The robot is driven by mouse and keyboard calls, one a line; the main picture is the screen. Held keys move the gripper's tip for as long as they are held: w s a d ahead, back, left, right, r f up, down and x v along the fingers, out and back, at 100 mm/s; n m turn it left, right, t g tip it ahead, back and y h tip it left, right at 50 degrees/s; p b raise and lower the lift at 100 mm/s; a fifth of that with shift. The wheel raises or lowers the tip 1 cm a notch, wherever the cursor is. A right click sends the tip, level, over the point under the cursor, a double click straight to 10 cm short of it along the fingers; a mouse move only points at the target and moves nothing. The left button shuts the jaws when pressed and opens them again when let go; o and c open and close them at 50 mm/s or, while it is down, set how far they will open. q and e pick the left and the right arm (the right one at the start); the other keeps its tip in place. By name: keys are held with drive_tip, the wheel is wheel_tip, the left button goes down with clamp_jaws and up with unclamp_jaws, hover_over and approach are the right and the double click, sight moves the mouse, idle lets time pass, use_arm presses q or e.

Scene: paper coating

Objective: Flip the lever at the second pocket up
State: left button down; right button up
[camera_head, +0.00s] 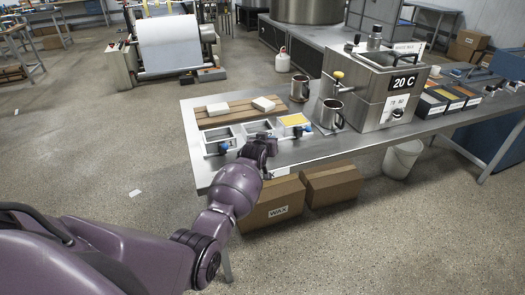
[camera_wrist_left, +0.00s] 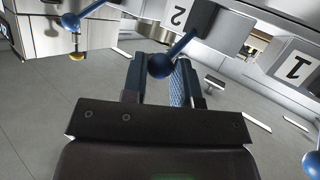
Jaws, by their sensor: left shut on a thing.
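My left gripper (camera_head: 260,143) is at the front of the middle pocket (camera_head: 256,128) in the head view. In the left wrist view, my gripper (camera_wrist_left: 159,68) is shut on the blue ball knob (camera_wrist_left: 160,66) of the second lever, with a finger on each side. The lever's thin blue rod (camera_wrist_left: 183,44) runs up to a dark mount beside the label "2" (camera_wrist_left: 178,17). In the head view my gripper hides this lever. The first pocket (camera_head: 218,138) has its blue knob (camera_head: 223,147) in front. The third pocket (camera_head: 294,120) holds something yellow. My right gripper is out of view.
The neighbouring blue knobs (camera_wrist_left: 70,21) and (camera_wrist_left: 311,164) flank the gripper in the left wrist view. A wooden rack (camera_head: 235,113) with white blocks lies behind the pockets. Metal jugs (camera_head: 329,113) and a heater showing "20 C" (camera_head: 372,90) stand to the right. Boxes (camera_head: 275,207) sit below.

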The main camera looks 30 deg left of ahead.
use_arm(q)
drive_tip(key=shift+w+a+r, duration=0.1)
drive_tip(key=shift+w+r, duration=0.05)
drive_tip(key=shift+r, duration=0.2)
drive_tip(key=shift+w+a+r+n+g+p, duration=0.1)
drive_tip(key=shift+r+n+g+p, duration=0.1)
drive_tip(key=shift+n+g+p, duration=0.3)
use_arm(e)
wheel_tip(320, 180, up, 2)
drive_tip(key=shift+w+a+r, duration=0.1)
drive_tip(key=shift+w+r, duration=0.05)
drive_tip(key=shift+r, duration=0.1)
use_arm(q)
drive_tip(key=c, duration=0.9)
unclamp_jaws()
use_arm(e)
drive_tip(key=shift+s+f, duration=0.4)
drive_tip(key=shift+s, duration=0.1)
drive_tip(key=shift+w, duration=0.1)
